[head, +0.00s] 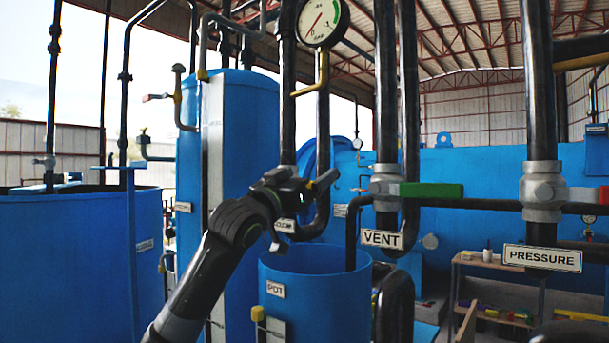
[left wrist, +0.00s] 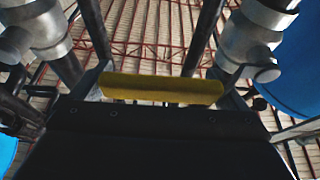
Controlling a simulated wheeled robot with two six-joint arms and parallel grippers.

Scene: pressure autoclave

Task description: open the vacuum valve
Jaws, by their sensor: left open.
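My left gripper (head: 294,192) is open in front of the dark vertical pipes above the blue pot. It covers the vacuum valve and part of a white label (head: 285,226), of which only some letters show. In the left wrist view, a yellow valve handle (left wrist: 162,89) lies crosswise between or just beyond the open fingers. I cannot tell whether they touch it. Grey valve bodies (left wrist: 262,35) show beyond the gripper. My right gripper is not in view.
Right of my left gripper stand the vent valve with its green handle (head: 431,190) and the pressure label (head: 542,258). The blue pot (head: 318,300) is below. A gauge (head: 323,22) hangs above.

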